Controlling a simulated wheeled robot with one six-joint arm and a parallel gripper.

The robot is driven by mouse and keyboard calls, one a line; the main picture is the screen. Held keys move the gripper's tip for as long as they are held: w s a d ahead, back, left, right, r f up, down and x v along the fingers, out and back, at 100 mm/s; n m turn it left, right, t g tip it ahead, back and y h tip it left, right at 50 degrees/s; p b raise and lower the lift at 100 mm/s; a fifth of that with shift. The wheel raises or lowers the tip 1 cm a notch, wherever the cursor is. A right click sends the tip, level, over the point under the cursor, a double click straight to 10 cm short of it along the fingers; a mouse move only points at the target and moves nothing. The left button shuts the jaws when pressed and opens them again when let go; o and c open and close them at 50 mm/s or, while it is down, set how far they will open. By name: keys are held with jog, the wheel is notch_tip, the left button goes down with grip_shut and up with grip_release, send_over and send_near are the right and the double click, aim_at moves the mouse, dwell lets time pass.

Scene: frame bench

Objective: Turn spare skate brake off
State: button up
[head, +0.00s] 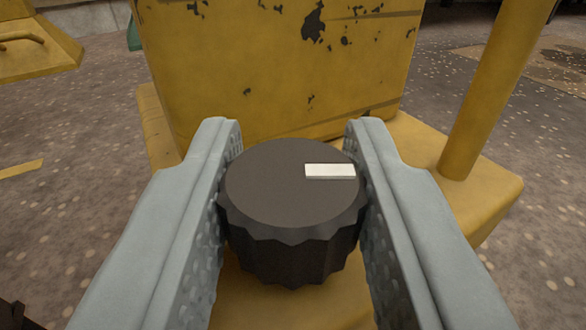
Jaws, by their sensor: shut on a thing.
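A dark ridged knob (275,205) with a flat round top stands in the middle of the head view. A white marker (330,170) on its top lies right of the centre and points to the right. My gripper (293,175) has one grey finger on each side of the knob and is shut on it. The fingers hide parts of the knob's left and right sides. No lettering or scale shows around the knob.
A worn yellow box (270,80) with chipped paint stands behind the knob. A yellow post (490,90) rises from a yellow base (470,190) on the right. Another yellow part (35,50) is at the upper left. Speckled floor (80,130) is open on the left.

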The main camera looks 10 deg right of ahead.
jog(key=o, duration=1)
jog(key=shift+c, duration=0.2)
jog(key=shift+d+n+y, duration=0.1)
jog(key=shift+n+y, duration=0.2)
jog(key=shift+y, duration=0.2)
jog(key=shift+n+y, duration=0.6)
jog(key=shift+y, duration=0.3)
jog(key=shift+n+y, duration=1.9)
jog(key=shift+y, duration=1.1)
jog(key=shift+y, duration=0.3)
